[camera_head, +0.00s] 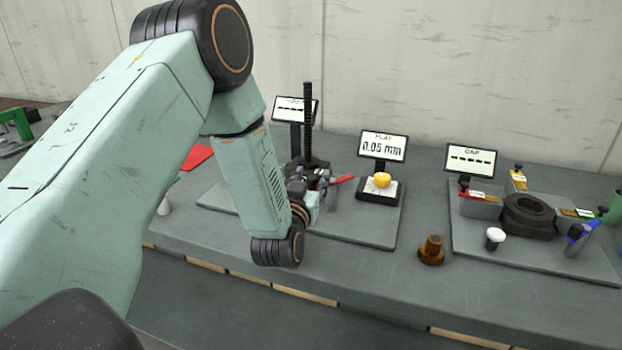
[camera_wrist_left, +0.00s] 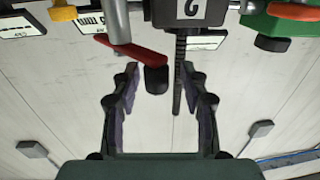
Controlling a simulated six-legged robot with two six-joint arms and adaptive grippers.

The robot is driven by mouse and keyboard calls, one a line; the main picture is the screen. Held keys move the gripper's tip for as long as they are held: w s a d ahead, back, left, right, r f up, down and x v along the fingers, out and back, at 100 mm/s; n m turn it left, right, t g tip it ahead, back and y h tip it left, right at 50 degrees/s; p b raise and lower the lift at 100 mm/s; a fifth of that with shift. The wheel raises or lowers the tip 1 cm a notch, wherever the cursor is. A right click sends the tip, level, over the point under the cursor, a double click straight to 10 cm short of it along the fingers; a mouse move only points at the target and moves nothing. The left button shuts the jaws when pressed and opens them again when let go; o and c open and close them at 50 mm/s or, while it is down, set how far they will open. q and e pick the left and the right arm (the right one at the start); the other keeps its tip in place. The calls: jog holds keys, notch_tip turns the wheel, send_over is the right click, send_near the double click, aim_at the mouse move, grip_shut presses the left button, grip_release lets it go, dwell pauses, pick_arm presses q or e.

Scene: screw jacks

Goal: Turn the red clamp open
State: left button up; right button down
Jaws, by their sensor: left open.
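The red clamp shows as a red lever (camera_head: 342,180) sticking out to the right of a dark stand with a tall black threaded rod (camera_head: 308,115) in the head view. In the left wrist view the red lever (camera_wrist_left: 130,50) runs slanting from a grey post to near a black knob (camera_wrist_left: 156,80). My left gripper (camera_head: 312,192) is at the stand, partly hidden by its own wrist. In its wrist view the open fingers (camera_wrist_left: 160,72) stand either side of the knob, with the lever's end close to their tips. My right gripper is not in view.
A display reading 0.05 mm (camera_head: 383,146) stands behind a yellow knob (camera_head: 382,180) on a black block. To the right are a brown knob (camera_head: 432,250), a black ring (camera_head: 528,215) and another red-topped block (camera_head: 478,197).

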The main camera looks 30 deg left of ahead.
pick_arm(q)
jog(key=shift+s+d+r, duration=0.1)
jog(key=shift+d+r, duration=0.05)
jog(key=shift+d, duration=0.15)
jog(key=c, duration=0.4)
jog(key=shift+a, duration=0.2)
jog(key=c, duration=0.4)
jog(key=shift+d, duration=0.1)
grip_shut()
jog(key=shift+a+m+h+p, duration=0.2)
jog(key=shift+m+h+p, duration=0.1)
jog(key=shift+h+p, duration=0.3)
jog(key=shift+m+t+h, duration=0.3)
jog(key=o, duration=0.8)
grip_release()
jog(key=shift+w+a, duration=0.1)
jog(key=shift+w, duration=0.15)
